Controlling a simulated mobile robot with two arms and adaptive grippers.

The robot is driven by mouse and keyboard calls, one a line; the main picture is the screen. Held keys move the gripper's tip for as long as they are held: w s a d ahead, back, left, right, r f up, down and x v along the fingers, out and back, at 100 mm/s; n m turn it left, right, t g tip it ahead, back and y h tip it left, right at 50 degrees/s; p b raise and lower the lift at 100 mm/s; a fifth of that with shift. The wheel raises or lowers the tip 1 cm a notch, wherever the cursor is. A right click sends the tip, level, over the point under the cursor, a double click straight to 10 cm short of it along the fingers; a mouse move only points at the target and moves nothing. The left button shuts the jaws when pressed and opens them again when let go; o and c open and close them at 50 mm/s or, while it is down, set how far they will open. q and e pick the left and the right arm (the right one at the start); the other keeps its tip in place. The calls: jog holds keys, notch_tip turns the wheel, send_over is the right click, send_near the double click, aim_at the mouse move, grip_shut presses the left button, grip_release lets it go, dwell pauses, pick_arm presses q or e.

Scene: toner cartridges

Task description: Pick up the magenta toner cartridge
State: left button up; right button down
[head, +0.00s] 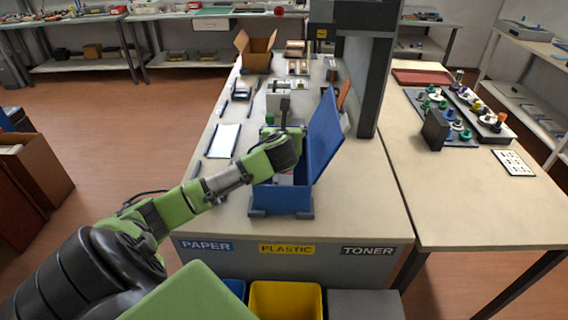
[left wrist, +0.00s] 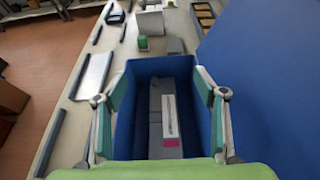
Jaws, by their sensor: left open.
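The magenta toner cartridge (left wrist: 172,143) is a grey block with a white label strip and a magenta patch at its near end. It lies in the blue box (head: 281,200), whose lid (head: 323,138) stands open on the right. My left gripper (left wrist: 159,82) is open and empty, its two green-padded fingers on either side of the box opening in the left wrist view. The cartridge shows between and beyond the fingers, not gripped. In the head view my left arm reaches over the box and hides most of its inside. My right gripper is not in view.
A white sheet in a dark frame (head: 223,140) lies left of the box. A cardboard box (head: 255,51) stands at the far end. A dark post (head: 372,85) rises at the right edge. A yellow bin (head: 285,300) stands below the front edge.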

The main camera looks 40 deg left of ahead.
pick_arm(q)
jog(key=f, duration=0.3)
jog(key=w+f, duration=0.1)
jog(key=f, duration=0.2)
jog(key=a+f, duration=0.1)
jog(key=f, duration=0.2)
jog(key=shift+w+a+f, duration=0.1)
jog(key=shift+w+f, duration=0.05)
jog(key=shift+f, duration=0.2)
jog(key=shift+b+x, duration=0.35)
jog(key=shift+x, duration=3.05)
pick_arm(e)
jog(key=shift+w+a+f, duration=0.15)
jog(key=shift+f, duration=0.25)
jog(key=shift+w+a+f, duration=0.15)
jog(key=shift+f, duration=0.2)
pick_arm(q)
jog(key=c, duration=1.4)
jog(key=shift+w, duration=0.1)
jog(key=c, duration=0.4)
